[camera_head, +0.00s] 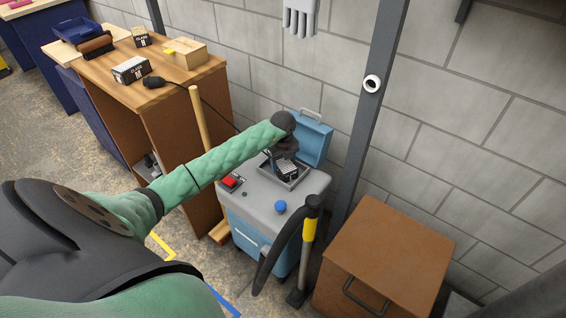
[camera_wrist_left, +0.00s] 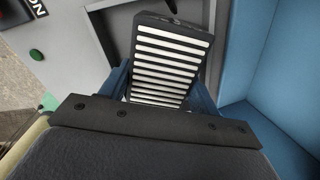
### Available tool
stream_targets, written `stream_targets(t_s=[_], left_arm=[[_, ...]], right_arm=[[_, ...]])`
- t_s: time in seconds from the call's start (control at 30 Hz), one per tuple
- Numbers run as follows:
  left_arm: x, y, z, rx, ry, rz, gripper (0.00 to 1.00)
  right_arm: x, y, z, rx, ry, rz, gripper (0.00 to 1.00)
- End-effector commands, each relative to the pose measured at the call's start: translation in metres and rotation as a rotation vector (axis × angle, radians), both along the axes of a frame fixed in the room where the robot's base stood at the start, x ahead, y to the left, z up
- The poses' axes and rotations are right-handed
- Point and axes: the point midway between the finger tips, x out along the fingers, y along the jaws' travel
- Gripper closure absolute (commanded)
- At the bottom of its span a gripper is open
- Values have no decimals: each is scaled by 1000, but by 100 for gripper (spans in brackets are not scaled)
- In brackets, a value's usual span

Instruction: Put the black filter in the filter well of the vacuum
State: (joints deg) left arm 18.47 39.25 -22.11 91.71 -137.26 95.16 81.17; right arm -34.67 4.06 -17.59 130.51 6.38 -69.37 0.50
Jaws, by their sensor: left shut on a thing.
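The black filter (camera_wrist_left: 172,55), a block with white pleats, is in my left gripper (camera_head: 284,158). In the left wrist view the blue fingers of my left gripper (camera_wrist_left: 160,92) show on both sides of the filter. The vacuum (camera_head: 263,200) is a grey-topped blue machine with its blue lid (camera_head: 313,140) raised. The filter well (camera_head: 301,181) is a square opening in the vacuum's top. The filter, seen also in the head view (camera_head: 288,171), is at the well opening and looks tilted. How deep it sits is hard to tell. My right gripper is not in view.
A red switch (camera_head: 231,182) and blue knob (camera_head: 281,206) are on the vacuum's top. A hose (camera_head: 278,252) and a yellow-banded post stand in front. A brown cabinet (camera_head: 390,250) is at right, a wooden workbench (camera_head: 150,95) with boxes at left.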

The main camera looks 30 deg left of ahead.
Motion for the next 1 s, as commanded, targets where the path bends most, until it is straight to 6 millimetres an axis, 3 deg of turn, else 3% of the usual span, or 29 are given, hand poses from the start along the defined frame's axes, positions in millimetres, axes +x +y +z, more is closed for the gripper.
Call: stream_targets(t_s=[0.37,0.4,0.5,0.83,1.0], left_arm=[[0,0,-2,1,0,0,64],[0,0,-2,1,0,0,35],[0,0,-2,1,0,0,17],[0,0,0,1,0,0,17],[1,1,15,3,-1,-1,17]], right_arm=[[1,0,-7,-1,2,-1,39],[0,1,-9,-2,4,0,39],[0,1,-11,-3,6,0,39],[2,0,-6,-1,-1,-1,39],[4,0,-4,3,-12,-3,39]])
